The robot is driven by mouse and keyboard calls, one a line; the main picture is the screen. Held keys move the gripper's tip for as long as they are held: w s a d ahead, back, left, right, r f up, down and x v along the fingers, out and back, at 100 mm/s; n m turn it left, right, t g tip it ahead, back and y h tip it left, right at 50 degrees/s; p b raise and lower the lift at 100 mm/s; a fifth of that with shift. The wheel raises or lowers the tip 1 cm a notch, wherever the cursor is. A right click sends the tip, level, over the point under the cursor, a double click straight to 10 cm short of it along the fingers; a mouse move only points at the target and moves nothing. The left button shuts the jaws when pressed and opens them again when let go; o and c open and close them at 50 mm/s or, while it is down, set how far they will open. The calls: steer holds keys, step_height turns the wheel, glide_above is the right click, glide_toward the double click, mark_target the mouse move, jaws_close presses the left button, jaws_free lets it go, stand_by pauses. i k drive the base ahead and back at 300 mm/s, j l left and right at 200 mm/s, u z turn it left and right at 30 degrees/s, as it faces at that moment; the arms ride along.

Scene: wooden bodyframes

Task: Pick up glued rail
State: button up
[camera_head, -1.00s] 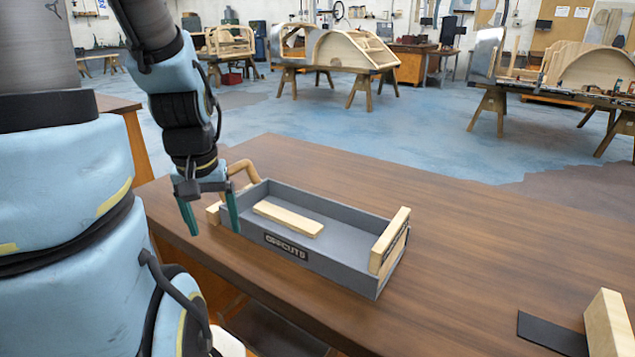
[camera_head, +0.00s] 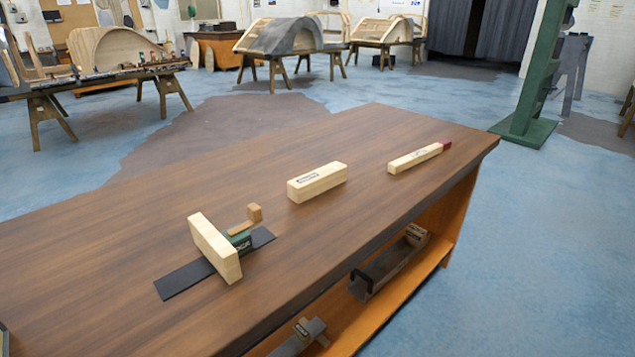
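Three pale wooden pieces lie on the brown bench top (camera_head: 130,235) in the head view. A slim rail (camera_head: 413,159) with a dark red end lies at the right. A thicker block (camera_head: 317,182) with dark lettering lies in the middle. A pale board (camera_head: 214,248) stands on edge across a black strip (camera_head: 185,279) at the left. The markings are too small to read, so I cannot tell which piece is the glued rail. My gripper is not in view.
A green-and-black item (camera_head: 240,240) and a small brown wooden piece (camera_head: 254,213) sit beside the board. Tools lie on the orange shelf (camera_head: 425,270) below. A green post (camera_head: 535,75) stands beyond the bench's right end. Bench space between the pieces is clear.

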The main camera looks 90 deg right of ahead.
mark_target(300, 189)
steer(key=k+l+z, duration=0.1)
steer(key=k+l, duration=0.3)
steer(key=l, duration=0.25)
steer(key=k+l+z, duration=0.25)
steer(key=k+l, duration=0.15)
steer(key=l, duration=0.3)
steer(key=k+l, duration=0.2)
steer(key=l, duration=0.15)
steer(key=k+l+z, duration=0.15)
steer(key=l, duration=0.2)
steer(key=k+l+z, duration=0.1)
steer(key=l, duration=0.3)
steer(key=k, duration=0.05)
